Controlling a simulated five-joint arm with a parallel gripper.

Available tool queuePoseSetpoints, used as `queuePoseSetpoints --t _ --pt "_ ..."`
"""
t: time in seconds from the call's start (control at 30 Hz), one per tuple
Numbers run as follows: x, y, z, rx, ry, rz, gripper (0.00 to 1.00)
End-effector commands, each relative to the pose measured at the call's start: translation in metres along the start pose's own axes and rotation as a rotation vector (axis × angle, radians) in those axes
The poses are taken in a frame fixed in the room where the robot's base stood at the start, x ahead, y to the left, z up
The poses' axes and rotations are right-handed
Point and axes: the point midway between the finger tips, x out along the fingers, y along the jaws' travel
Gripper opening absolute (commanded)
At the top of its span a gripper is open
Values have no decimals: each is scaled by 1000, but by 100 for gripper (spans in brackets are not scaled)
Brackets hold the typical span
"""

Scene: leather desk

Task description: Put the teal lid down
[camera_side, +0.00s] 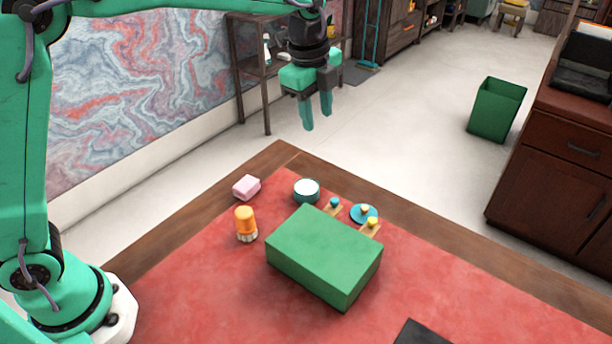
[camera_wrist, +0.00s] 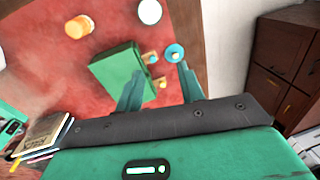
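The teal lid (camera_side: 357,213), a small round disc with a pale yellow knob, is behind the green box at its far right side, between two small wooden pieces. What it rests on is partly hidden. In the wrist view the lid (camera_wrist: 173,56) shows near the tip of the right finger in the picture. My gripper (camera_side: 317,123) is high above the far edge of the desk, well apart from the lid. Its two fingers are spread with nothing between them, as the wrist view of my gripper (camera_wrist: 160,72) also shows.
A large green box (camera_side: 322,250) stands beside the lid. A teal pot with a white top (camera_side: 306,190), an orange-topped brush (camera_side: 245,223) and a pink block (camera_side: 246,187) are to the left. The red mat's right part (camera_side: 470,290) is mostly clear.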

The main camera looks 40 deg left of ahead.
Motion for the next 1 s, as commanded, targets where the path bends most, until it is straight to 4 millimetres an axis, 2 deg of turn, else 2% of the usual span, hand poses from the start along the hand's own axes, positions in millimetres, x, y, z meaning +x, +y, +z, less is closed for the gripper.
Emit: queuePoseSetpoints --t 0.03,0.2,0.5,0.77,1.0 --pt "-11 9 9 -61 2 -16 38" --pt "-36 38 33 -272 11 -60 38" --pt "-66 99 69 -642 41 -136 38" --pt "-76 157 94 -961 85 -200 38" --pt "-72 210 112 -1253 140 -258 38"
